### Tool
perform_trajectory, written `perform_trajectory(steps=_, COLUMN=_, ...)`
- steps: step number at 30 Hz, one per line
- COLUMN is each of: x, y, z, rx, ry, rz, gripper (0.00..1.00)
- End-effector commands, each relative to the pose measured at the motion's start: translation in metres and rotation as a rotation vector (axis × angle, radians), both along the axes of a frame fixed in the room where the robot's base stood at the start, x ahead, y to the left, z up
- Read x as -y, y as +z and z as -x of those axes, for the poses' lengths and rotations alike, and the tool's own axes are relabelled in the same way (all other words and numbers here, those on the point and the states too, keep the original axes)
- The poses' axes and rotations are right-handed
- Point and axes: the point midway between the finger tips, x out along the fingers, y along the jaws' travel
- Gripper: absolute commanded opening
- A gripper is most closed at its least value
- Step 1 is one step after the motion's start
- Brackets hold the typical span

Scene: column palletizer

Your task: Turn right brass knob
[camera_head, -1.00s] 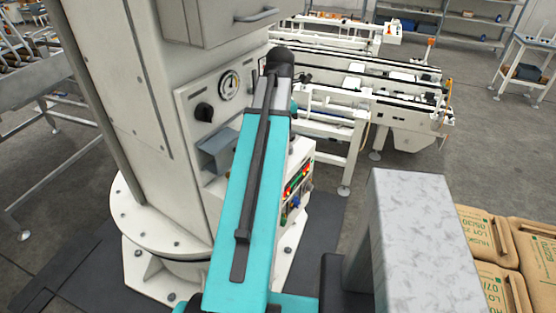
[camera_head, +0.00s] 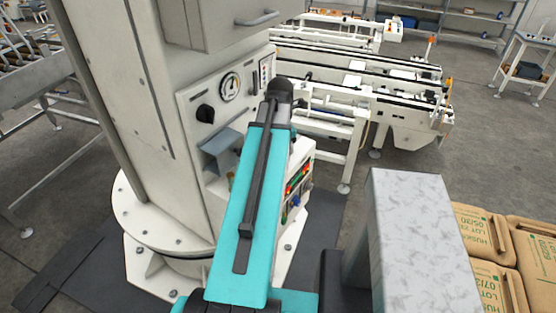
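The column's front panel (camera_head: 183,99) carries a black knob (camera_head: 205,113) and a round gauge (camera_head: 229,87). My gripper is not visible; the arm ends in a dark joint near the right of the gauge.
A lower box with red and green lights (camera_head: 298,181) stands right of my arm. White conveyors (camera_head: 400,100) stand behind on the right. Brown sacks (camera_head: 482,232) lie at lower right, beside a grey block. The floor at mid right is clear.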

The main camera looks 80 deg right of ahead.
Motion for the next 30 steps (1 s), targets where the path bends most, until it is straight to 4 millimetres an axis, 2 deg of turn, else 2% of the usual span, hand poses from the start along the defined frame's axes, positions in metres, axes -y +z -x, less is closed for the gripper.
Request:
perform_trajectory(steps=14, x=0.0, y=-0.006, z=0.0, rx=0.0, ry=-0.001, rz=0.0, gripper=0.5)
perform_trajectory(steps=21, x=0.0, y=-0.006, z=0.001, rx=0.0, ry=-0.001, rz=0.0, gripper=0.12)
perform_trajectory(steps=22, x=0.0, y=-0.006, z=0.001, rx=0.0, ry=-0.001, rz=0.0, gripper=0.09)
perform_trajectory(steps=23, x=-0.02, y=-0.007, z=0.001, rx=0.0, ry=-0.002, rz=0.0, gripper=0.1)
perform_trajectory(steps=24, x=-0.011, y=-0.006, z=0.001, rx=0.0, ry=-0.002, rz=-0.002, gripper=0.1)
perform_trajectory(steps=30, x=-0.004, y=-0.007, z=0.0, rx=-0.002, ry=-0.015, rz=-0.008, gripper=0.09)
